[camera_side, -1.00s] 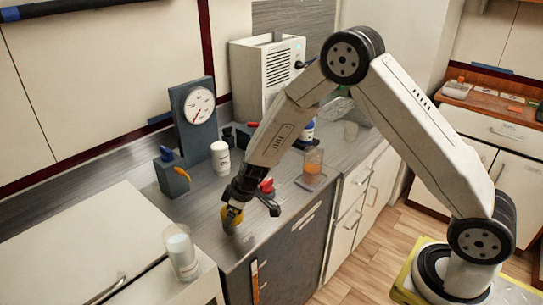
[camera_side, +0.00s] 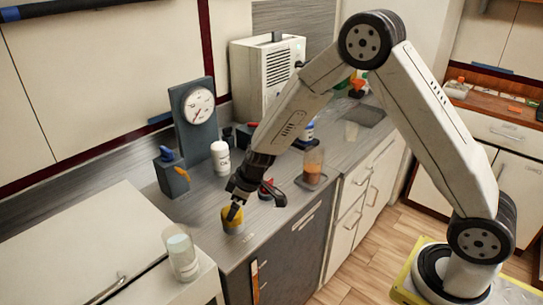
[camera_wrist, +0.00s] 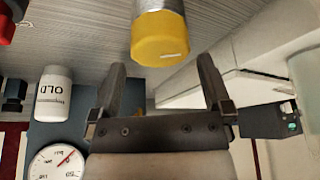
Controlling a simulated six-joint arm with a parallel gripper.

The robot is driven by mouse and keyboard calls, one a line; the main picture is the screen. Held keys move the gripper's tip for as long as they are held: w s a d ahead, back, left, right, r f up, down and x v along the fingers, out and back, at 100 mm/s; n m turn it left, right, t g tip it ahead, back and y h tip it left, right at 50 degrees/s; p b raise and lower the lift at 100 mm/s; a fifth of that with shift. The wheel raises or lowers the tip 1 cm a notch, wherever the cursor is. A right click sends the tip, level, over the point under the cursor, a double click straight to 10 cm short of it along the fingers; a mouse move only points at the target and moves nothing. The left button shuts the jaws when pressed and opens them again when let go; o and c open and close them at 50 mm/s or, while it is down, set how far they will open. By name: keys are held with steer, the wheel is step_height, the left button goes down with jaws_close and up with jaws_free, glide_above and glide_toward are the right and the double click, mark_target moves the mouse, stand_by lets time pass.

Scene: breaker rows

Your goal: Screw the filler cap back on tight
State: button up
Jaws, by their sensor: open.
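The yellow filler cap (camera_wrist: 160,38) sits on the end of a grey metal cylinder (camera_wrist: 158,5) in the wrist view. It also shows near the counter's front edge in the side view (camera_side: 233,222). I cannot tell how tight it is. My gripper (camera_wrist: 162,66) is open and empty, its two fingers apart, with the cap just beyond the fingertips. In the side view my gripper (camera_side: 234,206) is right above the cap, partly covering it.
A white bottle (camera_side: 220,157) marked OLD and a dial gauge (camera_side: 199,106) stand behind. A lever box (camera_side: 171,178) stands to the left, a red-topped item (camera_side: 267,188) to the right. A glass jar (camera_side: 181,255) stands on the lower left surface. An amber container (camera_side: 313,167) stands further right.

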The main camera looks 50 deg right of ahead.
mark_target(242, 214)
steer(key=shift+v, duration=2)
steer(key=n, duration=0.1)
steer(key=a+n+g, duration=0.1)
steer(key=w+n, duration=0.1)
steer(key=shift+a+r+n, duration=0.2)
steer(key=shift+a+n, duration=0.05)
steer(key=shift+n, duration=0.05)
steer(key=n, duration=0.2)
steer(key=g, duration=0.1)
steer(key=shift+w+a+r+n, duration=0.25)
steer(key=shift+a+n, duration=0.05)
steer(key=shift+n, duration=0.1)
steer(key=n, duration=0.2)
steer(key=g, duration=0.1)
steer(key=shift+w+r+n+h, duration=0.3)
steer(key=shift+n+h, duration=0.1)
steer(key=shift+w+d+r+n+g+h, duration=0.15)
steer(key=shift+r+n+g+h, duration=0.15)
steer(key=shift+n, duration=0.4)
steer(key=shift+w+d+r+n+g+h, duration=0.2)
steer(key=shift+n+h, duration=0.2)
steer(key=shift+n, duration=0.3)
steer(key=shift+f, duration=0.15)
steer(key=shift+f, duration=4.35)
